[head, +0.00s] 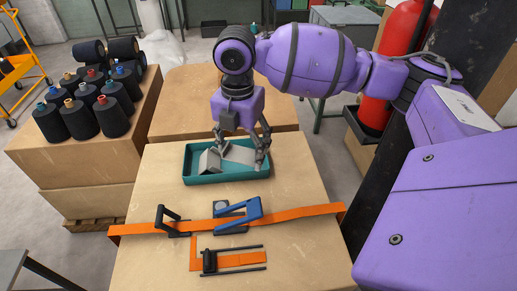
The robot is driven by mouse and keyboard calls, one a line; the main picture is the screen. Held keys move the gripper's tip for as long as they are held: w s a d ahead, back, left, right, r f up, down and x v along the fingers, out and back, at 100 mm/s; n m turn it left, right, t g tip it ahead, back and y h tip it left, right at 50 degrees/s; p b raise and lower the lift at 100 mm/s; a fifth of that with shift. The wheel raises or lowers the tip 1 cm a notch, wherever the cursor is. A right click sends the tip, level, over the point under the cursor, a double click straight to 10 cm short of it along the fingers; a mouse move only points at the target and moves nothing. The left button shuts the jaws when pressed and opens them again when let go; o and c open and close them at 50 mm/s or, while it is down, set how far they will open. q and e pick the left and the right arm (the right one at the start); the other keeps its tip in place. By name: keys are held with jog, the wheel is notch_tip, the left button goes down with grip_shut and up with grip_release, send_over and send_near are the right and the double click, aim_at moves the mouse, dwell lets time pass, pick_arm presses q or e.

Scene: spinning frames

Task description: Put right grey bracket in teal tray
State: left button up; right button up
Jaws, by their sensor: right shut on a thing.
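The teal tray (190,164) sits toward the back of the front wooden table (290,180). A light grey bracket (209,161) shows at the left of the tray's inside, tilted. A second light grey piece (239,154) shows to the right of it, between my right gripper's fingers. My right gripper (240,150) points down over the tray, with its right finger near the tray's right part, and is shut on that grey bracket. The fingers partly hide the bracket, and whether it touches the tray floor is unclear. My left gripper is not in view.
An orange strap (290,218) crosses the table with black and blue clamp parts (238,212). A black and orange fixture (210,261) lies in front. Several black spools (80,118) stand on boxes at left. A red extinguisher (375,112) stands behind right.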

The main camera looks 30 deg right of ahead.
jog(key=shift+n, duration=0.3)
jog(key=shift+w+d, duration=0.1)
jog(key=shift+d, duration=0.05)
jog(key=w+d+f, duration=0.2)
jog(key=w+f, duration=0.2)
jog(key=w+d+f+b, duration=0.1)
jog(key=w+d+f, duration=0.1)
jog(key=w+f, duration=0.1)
jog(key=w+d+f, duration=0.2)
jog(key=w+f, duration=0.2)
jog(key=f, duration=0.1)
jog(key=shift+w+f, duration=0.3)
jog(key=shift+w, duration=0.05)
jog(key=shift+f, duration=0.3)
jog(key=o, duration=1.2)
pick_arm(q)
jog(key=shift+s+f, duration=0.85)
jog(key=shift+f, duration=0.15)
